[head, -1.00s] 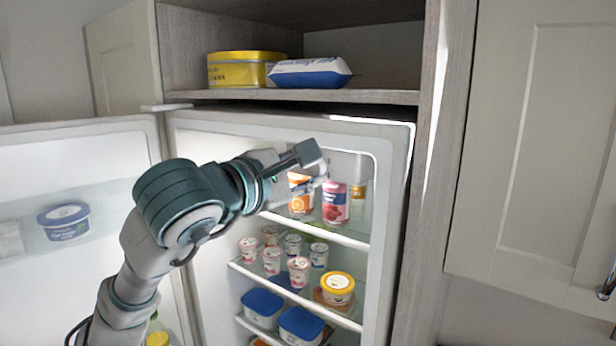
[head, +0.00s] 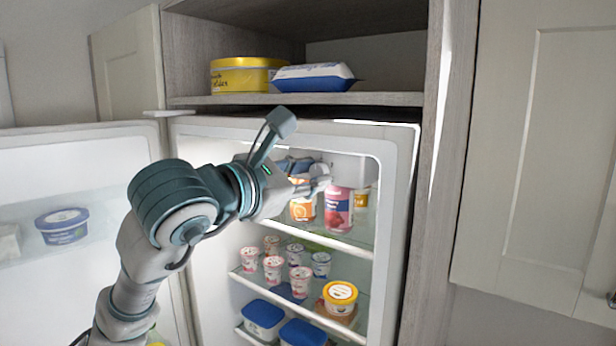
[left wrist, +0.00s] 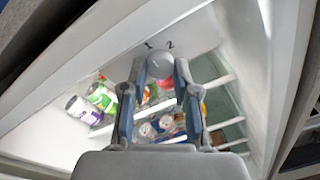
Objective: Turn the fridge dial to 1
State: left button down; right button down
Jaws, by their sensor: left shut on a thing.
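The fridge dial (left wrist: 160,64) is a small round pale knob high inside the open fridge, with dark marks, one like a 2, on the surface above it in the left wrist view. My left gripper (left wrist: 159,70) has one finger on each side of the dial and is shut on it. In the head view the left gripper (head: 316,180) reaches into the top of the fridge (head: 395,200), and its fingers and hand hide part of the dial there. I cannot read the dial's setting. My right gripper is not in view.
Cans and a carton stand on the top fridge shelf, just below the gripper, including a pink can (head: 338,208). Small yogurt pots and tubs fill the lower shelves. The open fridge door (head: 100,165) is at the left. A cupboard shelf (head: 385,98) holds a yellow tin (head: 240,76).

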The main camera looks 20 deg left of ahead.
pick_arm(q)
jog(key=shift+w+d+f, duration=0.1)
jog(key=shift+f, duration=0.15)
jog(key=c, duration=0.9)
grip_release()
jog(key=shift+o, duration=0.2)
jog(key=shift+w+r, duration=0.1)
jog(key=v, duration=1.2)
jog(key=shift+a, duration=0.25)
jog(key=shift+w+d, duration=0.1)
